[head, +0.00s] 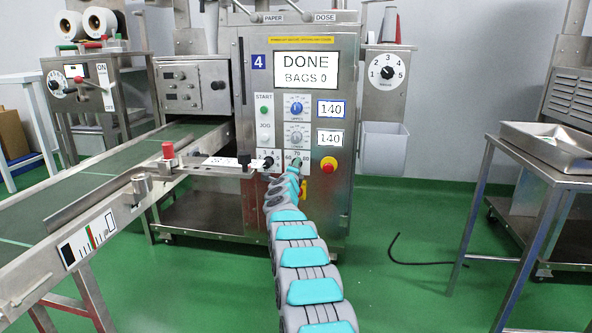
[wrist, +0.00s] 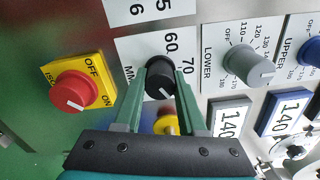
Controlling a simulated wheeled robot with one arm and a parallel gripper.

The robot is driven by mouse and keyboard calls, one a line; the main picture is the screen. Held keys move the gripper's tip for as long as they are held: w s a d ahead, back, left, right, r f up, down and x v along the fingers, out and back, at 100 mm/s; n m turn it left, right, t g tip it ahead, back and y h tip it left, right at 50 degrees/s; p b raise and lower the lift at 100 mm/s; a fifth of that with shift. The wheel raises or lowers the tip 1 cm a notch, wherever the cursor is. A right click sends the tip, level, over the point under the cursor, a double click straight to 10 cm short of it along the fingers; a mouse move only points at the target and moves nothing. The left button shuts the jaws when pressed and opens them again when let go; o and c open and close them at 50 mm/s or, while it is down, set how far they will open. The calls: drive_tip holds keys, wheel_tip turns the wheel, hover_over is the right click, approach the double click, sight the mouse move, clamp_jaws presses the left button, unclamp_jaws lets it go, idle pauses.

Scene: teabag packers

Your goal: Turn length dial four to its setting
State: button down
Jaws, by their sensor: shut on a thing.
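The length dial is a black knob (wrist: 160,77) on a white plate (wrist: 133,52) marked 60, 70 and MM, with part of the scale hidden. My gripper (wrist: 163,72) is shut on it, one green finger on each side. A white pointer line shows on the knob's face, but the exact value it points at cannot be read. In the head view, my gripper (head: 298,164) reaches the lower front of the machine marked 4 (head: 258,61) and hides the knob. The dial plate (head: 300,154) shows just above it.
A red knob on a yellow OFF/ON plate (wrist: 76,89) and a grey LOWER dial (wrist: 247,66) flank the black knob closely. The machine's screen (head: 304,71) reads DONE, BAGS 0. A conveyor (head: 105,170) runs at left; a steel table (head: 510,150) stands right.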

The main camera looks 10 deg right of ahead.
drive_tip(key=shift+f, duration=0.1)
idle(0.5)
drive_tip(key=shift+c, duration=2.4)
unclamp_jaws()
drive_tip(key=b+v, duration=0.1)
drive_tip(key=v, duration=0.6)
drive_tip(key=shift+s, duration=0.35)
drive_tip(key=shift+a, duration=0.1)
